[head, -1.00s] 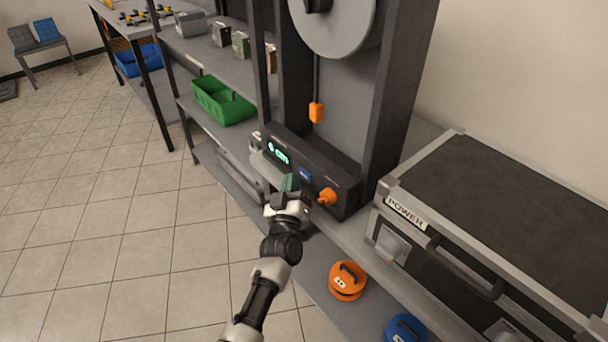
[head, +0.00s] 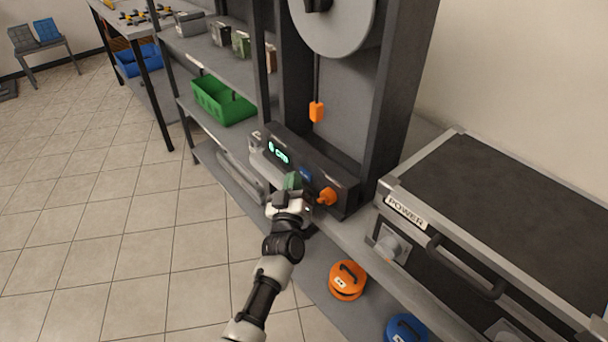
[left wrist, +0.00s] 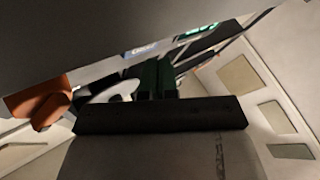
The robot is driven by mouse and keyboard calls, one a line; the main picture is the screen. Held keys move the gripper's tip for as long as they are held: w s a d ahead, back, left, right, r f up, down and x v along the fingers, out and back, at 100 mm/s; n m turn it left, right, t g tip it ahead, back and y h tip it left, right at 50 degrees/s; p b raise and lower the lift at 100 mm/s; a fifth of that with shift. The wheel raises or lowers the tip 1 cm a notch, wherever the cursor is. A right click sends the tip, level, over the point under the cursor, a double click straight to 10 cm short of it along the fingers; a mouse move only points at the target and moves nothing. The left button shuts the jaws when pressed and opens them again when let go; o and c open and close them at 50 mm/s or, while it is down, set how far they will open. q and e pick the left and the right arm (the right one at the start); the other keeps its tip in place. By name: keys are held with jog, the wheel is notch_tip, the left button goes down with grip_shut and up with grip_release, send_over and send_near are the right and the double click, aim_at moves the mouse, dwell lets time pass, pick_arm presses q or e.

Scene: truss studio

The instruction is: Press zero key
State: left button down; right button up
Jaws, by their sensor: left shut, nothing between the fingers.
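The zero key (head: 305,174) is a small blue key on the front of a dark control panel (head: 345,183), between a lit green display (head: 278,153) and an orange knob (head: 327,196). My left gripper (head: 292,181) is shut and empty, its green fingertips just in front of the panel near the key. In the left wrist view the shut green fingers (left wrist: 157,78) point toward the panel, close to the key's bluish-white lettered face (left wrist: 143,50). I cannot tell whether the fingertips touch the key. My right gripper is not in view.
The orange knob also shows in the left wrist view (left wrist: 40,104). An orange pendant (head: 317,112) hangs above the panel. A grey case marked POWER (head: 407,212) stands to the right. Orange (head: 347,281) and blue (head: 406,328) weights sit below. Open tiled floor is at left.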

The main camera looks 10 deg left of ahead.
pick_arm(q)
jog(key=shift+w+d, duration=0.35)
jog(key=shift+w, duration=0.1)
dwell(0.7)
jog(key=shift+w+d+r, duration=0.15)
dwell(0.4)
jog(key=shift+s+a+p, duration=0.45)
jog(key=shift+s, duration=0.3)
jog(key=shift+a, duration=0.1)
jog(key=s+a+p, duration=0.1)
jog(key=s, duration=0.1)
jog(key=s+a+p, duration=0.1)
jog(key=s+a, duration=0.1)
